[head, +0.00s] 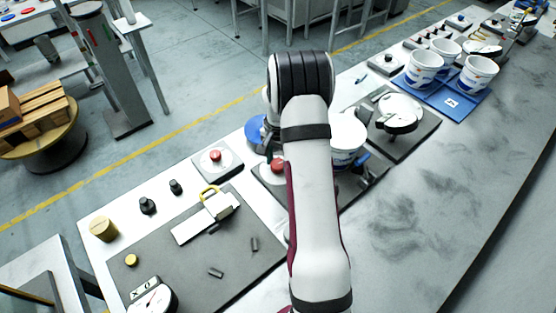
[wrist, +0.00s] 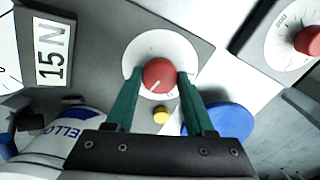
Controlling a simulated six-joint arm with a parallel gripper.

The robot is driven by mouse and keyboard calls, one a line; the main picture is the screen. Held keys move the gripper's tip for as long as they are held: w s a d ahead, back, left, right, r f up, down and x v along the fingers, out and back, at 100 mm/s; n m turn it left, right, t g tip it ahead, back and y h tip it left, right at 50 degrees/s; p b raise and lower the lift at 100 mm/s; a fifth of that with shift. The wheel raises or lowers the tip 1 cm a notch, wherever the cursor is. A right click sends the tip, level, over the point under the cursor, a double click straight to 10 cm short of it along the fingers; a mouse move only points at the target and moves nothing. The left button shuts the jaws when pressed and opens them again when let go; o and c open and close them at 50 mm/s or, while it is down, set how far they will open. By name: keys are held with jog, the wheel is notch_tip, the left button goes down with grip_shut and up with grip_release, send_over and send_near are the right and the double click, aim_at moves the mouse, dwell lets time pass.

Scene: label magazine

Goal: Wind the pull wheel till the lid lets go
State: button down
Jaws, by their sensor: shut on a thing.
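A red knob (wrist: 159,74) with a white pointer line sits on a round white dial on a grey plate; I take it as the pull wheel. My gripper (wrist: 158,80) has its two green fingers shut on the knob's sides. In the head view the red knob (head: 277,166) shows beside my arm, which hides most of the gripper. A white tub (head: 346,140) stands partly behind my arm; its blue-lettered side (wrist: 72,118) shows in the wrist view. A blue disc (wrist: 234,120) lies beside the knob. I cannot tell whether the tub's lid is held.
A small yellow button (wrist: 160,114) sits close below the knob. A "15 N" label (wrist: 53,54) is at the left. A second red knob (head: 215,155) stands on a white plate nearby. Several white tubs stand on a blue mat (head: 447,104). The bench's right side is bare.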

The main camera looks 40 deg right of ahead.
jog(key=shift+c, duration=1.3)
grip_release()
notch_tip(320, 180, up, 16)
jog(key=shift+f, duration=0.1)
jog(key=s+a+r+n, duration=0.1)
jog(key=s+a+r, duration=0.2)
jog(key=a, duration=0.3)
jog(key=s+a+r+n, duration=0.2)
jog(key=a, duration=0.5)
jog(key=s+a+f+n+y, duration=0.1)
jog(key=s+a+n, duration=0.1)
jog(key=s+a, duration=0.5)
jog(key=s+a+f+n, duration=0.1)
jog(key=s+a+n, duration=0.2)
jog(key=s+a, duration=0.4)
jog(key=s, duration=0.5)
jog(key=shift+s+a+y, duration=0.25)
jog(key=shift+s+y, duration=0.1)
jog(key=shift+y, duration=0.05)
